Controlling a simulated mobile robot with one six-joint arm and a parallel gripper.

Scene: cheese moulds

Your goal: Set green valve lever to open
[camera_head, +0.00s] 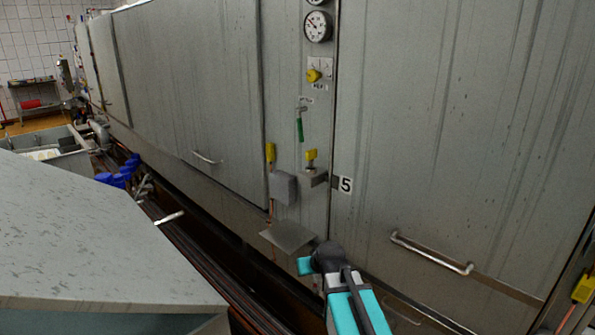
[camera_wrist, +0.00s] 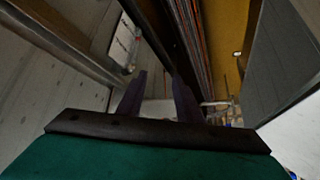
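The green valve lever (camera_head: 300,129) is on the narrow metal panel in the middle of the head view. It hangs down nearly vertical from a small metal fitting, with a small label beside the fitting. My gripper is low in front of the panel, well below the lever and apart from it; in the head view the arm hides most of it. In the wrist view its two dark fingers (camera_wrist: 158,97) stand apart with nothing between them. The lever does not show in the wrist view.
A yellow knob (camera_head: 313,75) and a gauge (camera_head: 317,26) sit above the lever. Yellow-handled valves (camera_head: 311,155), a grey box (camera_head: 283,188) and a projecting plate (camera_head: 288,236) are below it. A door handle (camera_head: 431,254) sticks out at right. A grey table (camera_head: 90,235) stands at left.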

